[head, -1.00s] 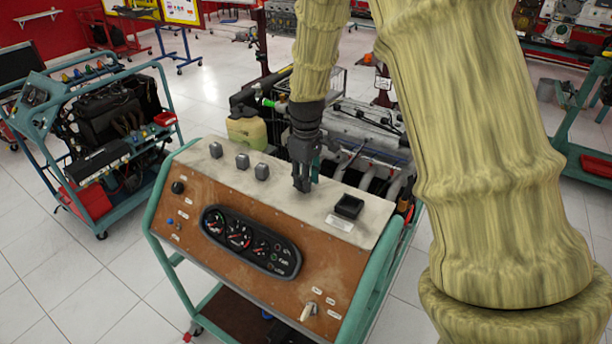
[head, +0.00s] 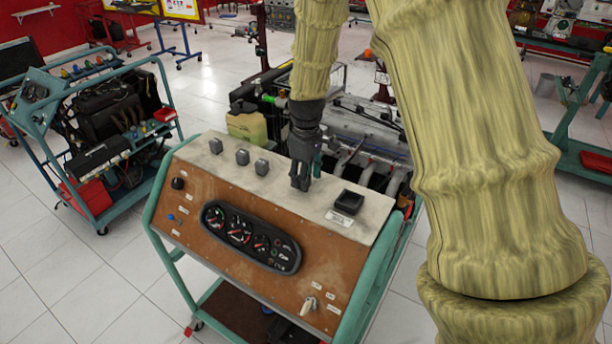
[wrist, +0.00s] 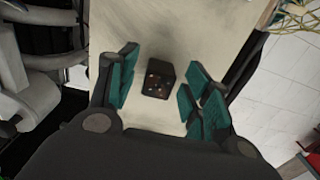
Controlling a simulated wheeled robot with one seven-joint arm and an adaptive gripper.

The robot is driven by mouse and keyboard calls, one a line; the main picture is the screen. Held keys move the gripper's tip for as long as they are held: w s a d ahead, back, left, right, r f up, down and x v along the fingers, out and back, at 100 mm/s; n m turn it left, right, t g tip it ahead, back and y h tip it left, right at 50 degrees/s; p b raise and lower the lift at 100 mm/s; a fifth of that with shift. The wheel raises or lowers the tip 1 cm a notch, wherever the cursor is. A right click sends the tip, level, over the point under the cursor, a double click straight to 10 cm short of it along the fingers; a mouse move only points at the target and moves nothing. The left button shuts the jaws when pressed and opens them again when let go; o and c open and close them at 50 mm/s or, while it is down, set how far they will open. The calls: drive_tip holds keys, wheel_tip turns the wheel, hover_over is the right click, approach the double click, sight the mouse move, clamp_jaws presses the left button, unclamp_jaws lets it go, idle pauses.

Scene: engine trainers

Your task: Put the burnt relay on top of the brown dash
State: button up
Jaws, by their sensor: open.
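The brown dash (head: 185,212) is a console with a brown front panel, gauges and a pale worn top. In the wrist view a small dark block with orange specks (wrist: 158,80), which looks like the burnt relay, sits on a pale surface. My gripper (wrist: 165,88) is open, with its teal finger pads apart on either side of the block; I cannot tell whether they touch it.
Several small grey blocks (head: 242,157) stand in a row on the top, left of my gripper. A black square holder (head: 349,202) with a white label sits to its right. An engine (head: 365,130) stands behind the dash, and a teal engine cart (head: 110,130) at left.

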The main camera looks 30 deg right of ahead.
wheel_tip(320, 180, up, 12)
drive_tip(key=b, duration=0.3)
idle(0.3)
idle(1.5)
